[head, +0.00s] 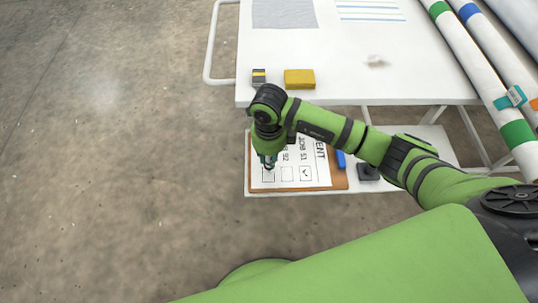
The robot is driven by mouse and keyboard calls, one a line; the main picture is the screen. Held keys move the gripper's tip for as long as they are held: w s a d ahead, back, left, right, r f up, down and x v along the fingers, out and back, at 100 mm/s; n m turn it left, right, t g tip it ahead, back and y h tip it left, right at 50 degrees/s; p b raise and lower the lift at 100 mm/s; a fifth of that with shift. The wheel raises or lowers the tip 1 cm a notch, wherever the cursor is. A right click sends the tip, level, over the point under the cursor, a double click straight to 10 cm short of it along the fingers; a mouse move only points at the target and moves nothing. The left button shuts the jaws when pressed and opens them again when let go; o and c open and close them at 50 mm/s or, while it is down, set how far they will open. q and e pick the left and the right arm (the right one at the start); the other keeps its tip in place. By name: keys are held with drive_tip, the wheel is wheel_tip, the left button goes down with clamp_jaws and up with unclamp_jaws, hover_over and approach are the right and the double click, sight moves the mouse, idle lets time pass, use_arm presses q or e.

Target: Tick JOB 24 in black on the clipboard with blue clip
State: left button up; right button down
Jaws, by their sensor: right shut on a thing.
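Three boxes show along the sheet's near edge. The box (306,172) by the line that seems to read JOB 51 holds a tick. The middle box (287,174) looks empty. My right gripper (268,161) points down over the sheet's left end, just above the leftmost box (268,177). It is shut on a slim marker, mostly hidden by the fingers. My wrist covers the leftmost line's text, so I cannot read JOB 24. My left gripper is out of view.
A black block (368,172) sits right of the clipboard. White rolls with coloured bands (478,70) lie at the right. Floor left is clear.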

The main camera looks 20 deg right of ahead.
drive_tip(key=shift+s+a, duration=0.1)
drive_tip(key=shift+a, duration=0.05)
idle(0.5)
drive_tip(key=shift+s+a, duration=0.15)
drive_tip(key=shift+a, duration=0.25)
idle(0.5)
drive_tip(key=shift+s+d, duration=0.15)
idle(0.5)
drive_tip(key=shift+s, duration=0.15)
drive_tip(key=shift+s+d+p, duration=0.1)
drive_tip(key=shift+s+p, duration=0.1)
drive_tip(key=shift+p, duration=0.1)
idle(0.4)
drive_tip(key=shift+s, duration=0.15)
idle(0.5)
